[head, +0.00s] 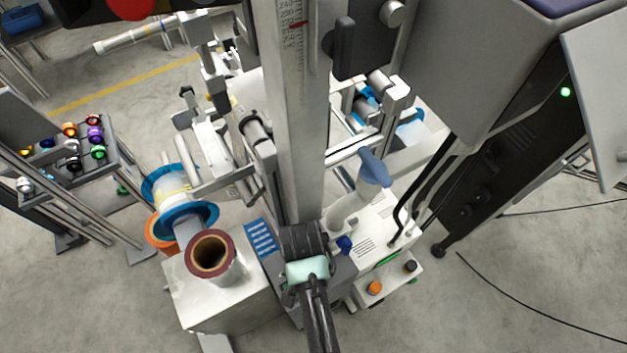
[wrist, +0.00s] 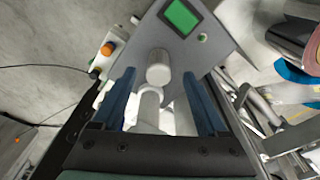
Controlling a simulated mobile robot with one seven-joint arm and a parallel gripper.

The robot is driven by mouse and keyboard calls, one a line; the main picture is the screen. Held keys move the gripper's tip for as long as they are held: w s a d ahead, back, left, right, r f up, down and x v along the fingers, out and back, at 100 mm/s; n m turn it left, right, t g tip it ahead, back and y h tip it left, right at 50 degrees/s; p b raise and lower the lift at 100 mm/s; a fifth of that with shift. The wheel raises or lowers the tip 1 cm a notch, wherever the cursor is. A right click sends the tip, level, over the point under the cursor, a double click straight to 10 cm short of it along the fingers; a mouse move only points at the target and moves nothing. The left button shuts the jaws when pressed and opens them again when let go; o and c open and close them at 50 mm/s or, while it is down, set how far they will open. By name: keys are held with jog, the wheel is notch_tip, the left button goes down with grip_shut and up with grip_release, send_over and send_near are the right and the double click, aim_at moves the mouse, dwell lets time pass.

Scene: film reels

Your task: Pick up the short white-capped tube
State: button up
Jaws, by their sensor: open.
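A short pale tube with a rounded whitish-grey cap (wrist: 158,69) shows in the wrist view, ahead of my gripper and lined up with the gap between its fingers. Its paler lower part (wrist: 149,105) lies between the two blue fingers in the picture. Gaps show on both sides, and I cannot tell how deep it sits between them. My gripper (wrist: 157,86) is open, with nothing clamped. In the head view my gripper (head: 303,240) is low in front of the grey column, seen from behind. I cannot make out the tube there; my gripper seems to hide it.
A grey panel with a green screen (wrist: 181,18) stands close beyond the tube. A maroon-rimmed roll (head: 211,255) stands on a white box at left. A white arm with a blue-grey head (head: 373,167) is at right. An orange button (head: 375,288) sits lower right.

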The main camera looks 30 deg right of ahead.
jog(key=f, duration=0.4)
jog(key=shift+w+d+f+b, duration=0.1)
jog(key=shift+d+f+b, duration=0.2)
jog(key=shift+d+f, duration=0.1)
grip_shut()
